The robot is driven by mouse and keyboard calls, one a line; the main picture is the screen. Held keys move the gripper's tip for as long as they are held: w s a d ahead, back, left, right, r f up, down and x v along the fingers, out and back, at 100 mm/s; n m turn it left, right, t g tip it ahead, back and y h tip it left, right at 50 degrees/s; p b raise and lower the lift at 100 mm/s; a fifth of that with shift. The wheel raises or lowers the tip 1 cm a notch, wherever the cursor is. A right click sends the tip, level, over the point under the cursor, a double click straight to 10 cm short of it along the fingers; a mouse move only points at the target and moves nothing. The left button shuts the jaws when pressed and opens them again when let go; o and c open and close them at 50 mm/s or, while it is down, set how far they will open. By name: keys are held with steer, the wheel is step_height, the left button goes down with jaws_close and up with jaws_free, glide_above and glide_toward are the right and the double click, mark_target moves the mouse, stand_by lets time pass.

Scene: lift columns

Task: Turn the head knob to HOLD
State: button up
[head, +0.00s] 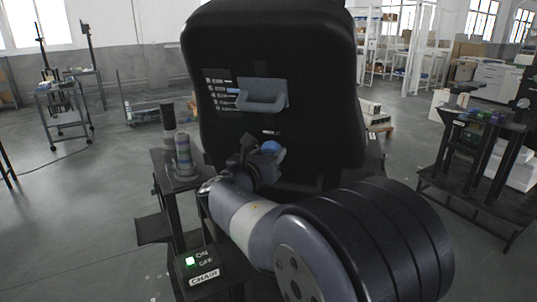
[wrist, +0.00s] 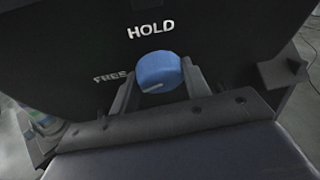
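The head knob is blue and round (wrist: 158,72), set on the black back of a large seat (head: 290,60). The word HOLD (wrist: 151,29) stands above the knob and FREE (wrist: 112,77) to its left. A short pale mark on the knob's lower face lies on the side toward FREE. My gripper (wrist: 160,82) has one finger on each side of the knob, close to its edges. Whether both fingers press on it I cannot tell. In the head view the knob (head: 270,147) shows beside my gripper (head: 263,156), partly hidden by it.
A grey handle with a label panel (head: 262,95) sits higher on the seat back. A box marked CHAIR, ON and OFF (head: 204,275) has a lit green button. A stand with a grey cylinder (head: 184,160) is just left of my arm. A dark bench (head: 485,125) stands at right.

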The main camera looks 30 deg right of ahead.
steer(key=c, duration=0.4)
steer(key=shift+b, duration=0.3)
steer(key=m+t+y+b, duration=0.3)
steer(key=b, duration=0.6)
steer(key=m+t+y+b, duration=0.3)
steer(key=t+b, duration=0.1)
steer(key=b, duration=0.6)
steer(key=f+m+t+y+b, duration=0.1)
steer(key=m+t+y+b, duration=0.2)
steer(key=b, duration=0.6)
steer(key=shift+s+d+m+t+y+b, duration=0.2)
steer(key=shift+d+m+t+y+b, duration=0.15)
steer(key=shift+m+t, duration=0.2)
steer(key=shift+r+m+b, duration=0.15)
steer(key=shift+m+b, duration=0.2)
steer(key=shift+b, duration=0.05)
steer(key=shift+r, duration=0.1)
